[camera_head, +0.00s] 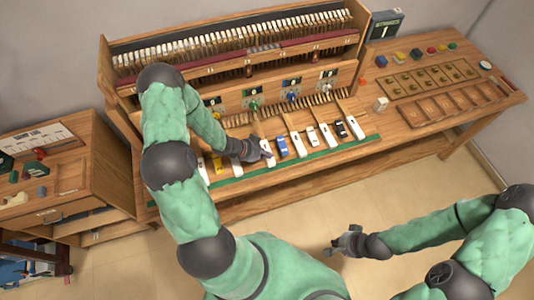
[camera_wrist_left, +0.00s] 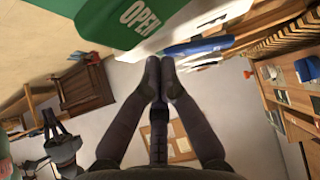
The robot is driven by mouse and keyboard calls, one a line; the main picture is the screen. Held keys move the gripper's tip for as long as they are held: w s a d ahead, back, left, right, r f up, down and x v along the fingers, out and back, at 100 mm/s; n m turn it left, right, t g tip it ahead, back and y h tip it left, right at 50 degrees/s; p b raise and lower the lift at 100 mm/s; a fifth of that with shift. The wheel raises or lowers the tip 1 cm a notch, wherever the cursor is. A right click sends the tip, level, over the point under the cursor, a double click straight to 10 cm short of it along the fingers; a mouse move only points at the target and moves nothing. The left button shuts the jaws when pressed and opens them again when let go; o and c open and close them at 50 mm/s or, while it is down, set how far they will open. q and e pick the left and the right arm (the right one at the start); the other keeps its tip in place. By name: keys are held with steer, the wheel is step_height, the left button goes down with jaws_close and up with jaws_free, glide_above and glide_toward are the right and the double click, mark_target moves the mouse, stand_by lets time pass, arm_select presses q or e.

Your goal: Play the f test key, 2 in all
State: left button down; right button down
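A row of test keys runs along the front of the wooden piano bench in the head view. Several are white (camera_head: 298,145), one is yellow (camera_head: 217,163), one is blue (camera_head: 282,146) and one is black (camera_head: 341,130). Their letters are too small to read, so I cannot tell which is f. My left gripper (camera_head: 264,157) is at a white key just left of the blue one; contact is unclear. In the left wrist view its fingers (camera_wrist_left: 160,66) are together and empty, near a white key (camera_wrist_left: 210,28) and the blue key (camera_wrist_left: 198,46). My right gripper (camera_head: 345,243) hangs over the floor, away from the keys.
A green strip (camera_head: 320,150) lies along the bench's front edge; green marked OPEN (camera_wrist_left: 138,15) shows in the wrist view. A rack of small hammers (camera_head: 230,45) stands behind the keys. A side cabinet (camera_head: 70,170) stands left. The floor in front is clear.

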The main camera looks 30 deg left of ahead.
arm_select(q)
steer(key=shift+s+d+f+b, duration=0.15)
steer(key=shift+f+b, duration=0.4)
steer(key=shift+f, duration=0.25)
steer(key=shift+r, duration=0.15)
steer(key=shift+r+p, duration=0.75)
steer(key=shift+p, duration=0.1)
